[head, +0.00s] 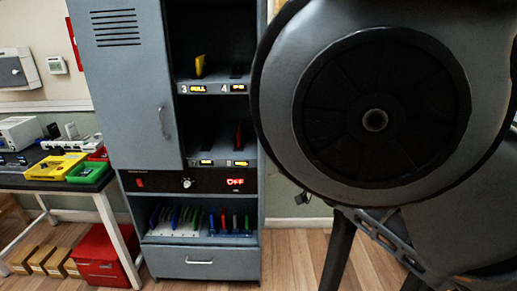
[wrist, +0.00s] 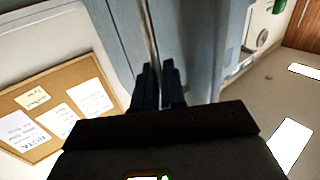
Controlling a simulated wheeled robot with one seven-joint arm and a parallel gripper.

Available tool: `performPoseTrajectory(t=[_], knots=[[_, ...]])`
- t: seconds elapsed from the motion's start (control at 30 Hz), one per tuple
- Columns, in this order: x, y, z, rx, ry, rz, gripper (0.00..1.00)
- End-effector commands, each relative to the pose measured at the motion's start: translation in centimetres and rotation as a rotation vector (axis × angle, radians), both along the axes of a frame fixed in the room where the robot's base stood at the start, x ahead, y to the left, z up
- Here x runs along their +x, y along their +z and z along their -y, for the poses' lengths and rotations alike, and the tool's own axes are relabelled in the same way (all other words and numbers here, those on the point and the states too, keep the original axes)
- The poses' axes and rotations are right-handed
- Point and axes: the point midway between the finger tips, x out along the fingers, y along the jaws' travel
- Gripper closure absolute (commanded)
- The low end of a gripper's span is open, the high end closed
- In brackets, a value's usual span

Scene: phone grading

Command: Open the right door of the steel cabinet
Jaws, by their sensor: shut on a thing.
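The steel cabinet (head: 214,187) is a tall grey-blue unit in the head view. Its left door (head: 112,75), with vent slots and a bar handle (head: 165,122), is shut. The right half stands open, showing lit shelves; the right door is not visible in the head view, where my arm fills the right side. In the wrist view a grey-blue panel, apparently the right door (wrist: 190,35), fills the upper middle. My gripper (wrist: 158,70) is shut on its thin upright handle (wrist: 151,38). The fingertips partly hide the grip. In the head view my gripper is hidden.
A table (head: 50,180) with trays and devices stands left of the cabinet, with a red box (head: 102,258) under it. Bare wooden floor (head: 285,262) shows right of the cabinet. A cork board (wrist: 55,108) with papers shows left in the wrist view.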

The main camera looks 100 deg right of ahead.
Motion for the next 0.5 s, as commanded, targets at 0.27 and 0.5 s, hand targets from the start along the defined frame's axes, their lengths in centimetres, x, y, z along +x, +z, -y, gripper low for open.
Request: performPoseTrajectory(t=[0.27,0.5], knots=[[-0.20,-0.37,0.09,0.008,-0.002,0.001,1.00],[-0.14,-0.36,0.07,0.008,-0.001,0.001,0.76]])
